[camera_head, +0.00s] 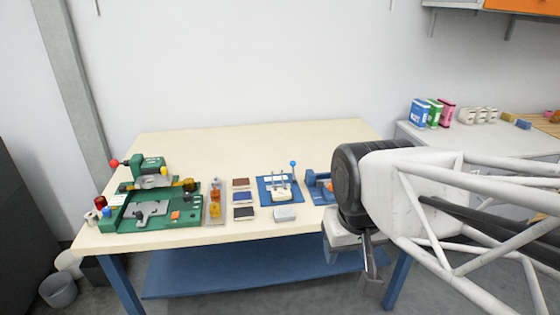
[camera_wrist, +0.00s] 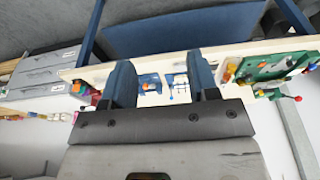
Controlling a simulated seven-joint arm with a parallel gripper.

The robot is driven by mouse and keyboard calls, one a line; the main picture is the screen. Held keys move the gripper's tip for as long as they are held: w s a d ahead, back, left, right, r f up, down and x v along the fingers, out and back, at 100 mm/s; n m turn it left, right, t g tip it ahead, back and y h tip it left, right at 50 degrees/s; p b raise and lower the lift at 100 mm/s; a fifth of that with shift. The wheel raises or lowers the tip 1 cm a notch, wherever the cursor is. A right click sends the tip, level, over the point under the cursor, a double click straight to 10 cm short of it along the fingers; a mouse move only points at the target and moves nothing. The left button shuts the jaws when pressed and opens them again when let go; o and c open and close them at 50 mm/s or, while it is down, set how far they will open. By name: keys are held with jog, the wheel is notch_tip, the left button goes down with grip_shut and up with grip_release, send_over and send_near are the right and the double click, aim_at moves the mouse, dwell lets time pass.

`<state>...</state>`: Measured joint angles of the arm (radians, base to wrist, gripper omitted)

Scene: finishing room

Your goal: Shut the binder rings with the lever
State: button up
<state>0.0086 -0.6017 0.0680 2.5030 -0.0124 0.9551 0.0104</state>
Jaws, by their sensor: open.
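The binder mechanism (camera_head: 268,191) is a blue plate with metal rings and white paper on the tabletop, right of centre. Its lever, tipped with a blue ball (camera_head: 293,163), stands up at the back right. I cannot tell whether the rings are open or closed. My gripper (camera_head: 371,280) is at the table's front right, well to the right of the binder and apart from it. In the wrist view, which is upside down, my open gripper (camera_wrist: 160,62) has nothing between its fingers, and the binder (camera_wrist: 180,80) shows small beyond them.
A blue device (camera_head: 318,189) stands just right of the binder, partly behind my arm. A green machine (camera_head: 150,214) fills the table's left. The table's back is clear (camera_head: 250,145).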

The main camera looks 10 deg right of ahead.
jog(key=w+r+n+g, duration=0.1)
jog(key=w+r, duration=0.2)
jog(key=w, duration=0.6)
jog(key=w+r+g, duration=0.1)
jog(key=w+r, duration=0.1)
jog(key=w, duration=0.7)
jog(key=n+g, duration=0.2)
jog(key=g, duration=0.1)
send_over(293, 162)
jog(key=s+a, duration=0.2)
jog(key=s, duration=0.9)
jog(key=w+x, duration=0.2)
jog(key=x, duration=0.7)
jog(key=w+d+f+g, duration=0.1)
jog(key=w+f+g, duration=0.1)
jog(key=w+f, duration=1.1)
jog(key=shift+w+d+h, duration=0.2)
jog(key=shift+w+h, duration=0.2)
jog(key=shift+w, duration=0.05)
jog(key=shift+s+f, duration=0.1)
jog(key=shift+x, duration=3.8)
grip_shut()
